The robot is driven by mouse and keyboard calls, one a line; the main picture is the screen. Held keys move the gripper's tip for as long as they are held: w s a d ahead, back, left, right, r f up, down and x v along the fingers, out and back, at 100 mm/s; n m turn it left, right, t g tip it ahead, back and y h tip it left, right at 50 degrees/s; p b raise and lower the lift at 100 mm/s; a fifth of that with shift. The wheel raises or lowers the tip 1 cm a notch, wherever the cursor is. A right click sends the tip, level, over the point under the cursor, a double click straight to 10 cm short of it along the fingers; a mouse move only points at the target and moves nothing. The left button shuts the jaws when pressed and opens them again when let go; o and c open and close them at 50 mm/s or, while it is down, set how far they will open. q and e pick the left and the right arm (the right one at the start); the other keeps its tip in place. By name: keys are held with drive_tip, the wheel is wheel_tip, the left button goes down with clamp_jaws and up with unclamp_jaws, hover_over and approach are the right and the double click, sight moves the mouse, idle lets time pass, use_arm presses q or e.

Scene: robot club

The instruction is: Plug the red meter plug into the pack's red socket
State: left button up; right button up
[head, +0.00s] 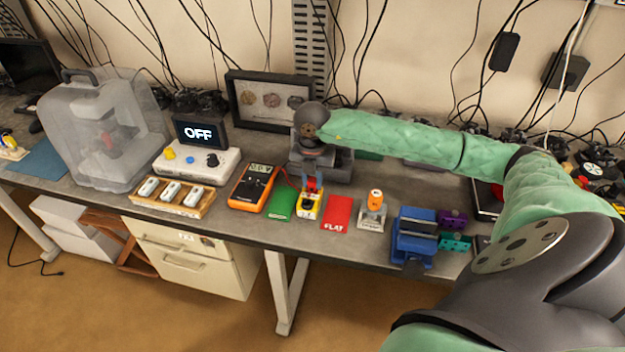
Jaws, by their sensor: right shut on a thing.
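My right gripper (313,181) is shut on the red meter plug (311,185) and points down over the yellow pack (308,211). The plug is at the pack's top end; whether it is in the red socket or just above it is too small to tell. The socket itself is hidden. The orange meter (251,188) lies to the left with its display lit, and a red lead runs from it toward the plug. My left gripper is not in view.
The pack stands between a green card (283,202) and a red card (337,213) marked FLAT. An orange cell in a grey holder (372,218) and a blue vise (413,240) are to the right. A wooden tray (160,205) and an OFF display box (195,163) are left.

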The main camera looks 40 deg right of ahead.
drive_tip(key=shift+f+b, duration=0.1)
drive_tip(key=shift+b, duration=0.3)
idle(0.3)
drive_tip(key=o, duration=1)
